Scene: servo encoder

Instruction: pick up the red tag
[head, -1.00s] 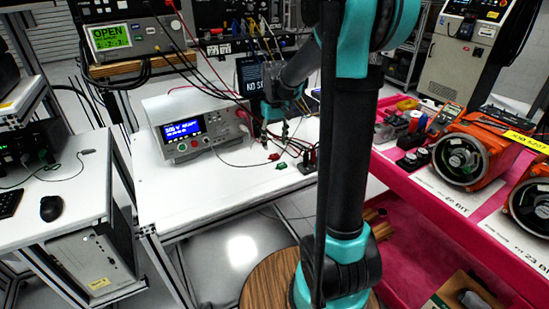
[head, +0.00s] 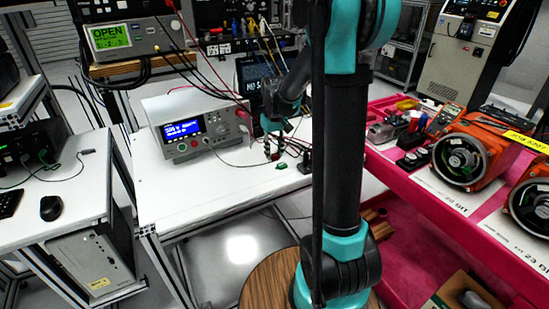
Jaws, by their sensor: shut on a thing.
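The red tag (head: 274,157) is a very small red patch at the fingertips, on or just above the white bench, mostly hidden by the fingers. My gripper (head: 271,152) points down over the bench, to the right of the white bench instrument, and is shut on the red tag. Whether the tag is clear of the bench top is too small to tell.
A green tag (head: 282,166) lies just in front of the gripper. The white bench instrument (head: 197,126) stands to the left. Loose cables run behind and to the right. The front of the white bench (head: 195,190) is clear. A pink cart (head: 415,185) stands to the right.

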